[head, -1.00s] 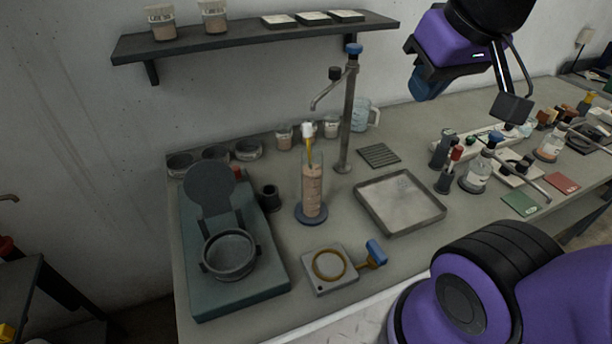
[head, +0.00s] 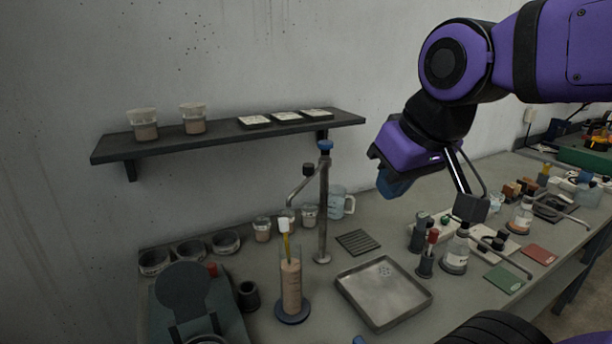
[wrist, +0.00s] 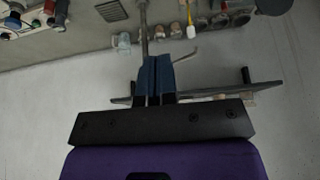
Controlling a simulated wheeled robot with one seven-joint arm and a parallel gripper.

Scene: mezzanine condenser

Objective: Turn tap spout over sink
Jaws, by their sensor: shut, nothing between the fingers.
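The tap is a tall grey post (head: 323,215) with a blue knob (head: 325,147) on top. Its thin bent spout (head: 297,188) points left, over the bench beside the measuring cylinder and away from the sink. The sink (head: 372,318) is a shallow grey square basin with drain holes, right of and in front of the post. My gripper (head: 393,186) is up in the air to the right of the tap, apart from it in the head view. In the wrist view the blue fingers (wrist: 155,72) are together and empty, with the post (wrist: 144,28) and spout (wrist: 185,53) beyond them.
A wall shelf (head: 230,135) with jars and trays hangs behind the tap. A cylinder (head: 291,287) with a yellow rod stands left of the post. A clear jug (head: 340,203) and small jars sit behind. Bottles (head: 455,252) stand right of the sink.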

